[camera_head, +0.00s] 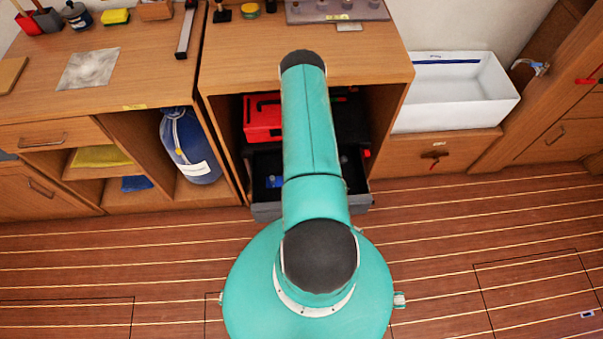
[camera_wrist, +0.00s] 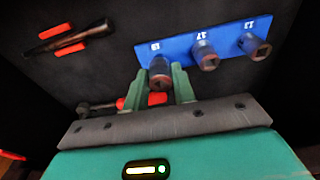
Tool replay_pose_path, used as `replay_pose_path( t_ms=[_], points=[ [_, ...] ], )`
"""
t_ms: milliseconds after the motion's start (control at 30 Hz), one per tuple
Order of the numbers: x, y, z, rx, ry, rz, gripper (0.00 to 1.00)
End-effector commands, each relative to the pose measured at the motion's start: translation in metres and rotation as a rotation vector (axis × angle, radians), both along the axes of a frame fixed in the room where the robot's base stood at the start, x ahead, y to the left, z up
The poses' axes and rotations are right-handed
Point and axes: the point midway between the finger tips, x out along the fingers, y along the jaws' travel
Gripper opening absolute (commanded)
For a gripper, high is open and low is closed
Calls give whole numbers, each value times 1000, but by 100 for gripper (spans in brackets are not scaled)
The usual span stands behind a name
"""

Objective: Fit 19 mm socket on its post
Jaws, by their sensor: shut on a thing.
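In the wrist view, a blue rail (camera_wrist: 226,45) carries the marks 19, 17 and a third that looks like 13. My gripper (camera_wrist: 162,78) is shut on a dark metal socket (camera_wrist: 160,68), just below the 19 mark at the rail's left end. The socket overlaps the rail's lower edge in the picture; I cannot tell whether it is around its post, which is hidden. Two other sockets stand on the rail, one at 17 (camera_wrist: 206,57) and one at the right end (camera_wrist: 256,47). In the head view my arm hides the gripper.
A dark ratchet-like tool (camera_wrist: 70,38) lies in red clips at the left. Another tool (camera_wrist: 97,107) lies partly behind my gripper. In the head view, the open drawer (camera_head: 268,209) sits low in the cabinet, below a red case (camera_head: 263,120).

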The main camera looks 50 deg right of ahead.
Motion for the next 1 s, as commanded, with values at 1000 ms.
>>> replay_pose_path(
  t_ms=[1000],
  points=[
    [0, 0, -18, 0, 0, 0, 40]
  ],
)
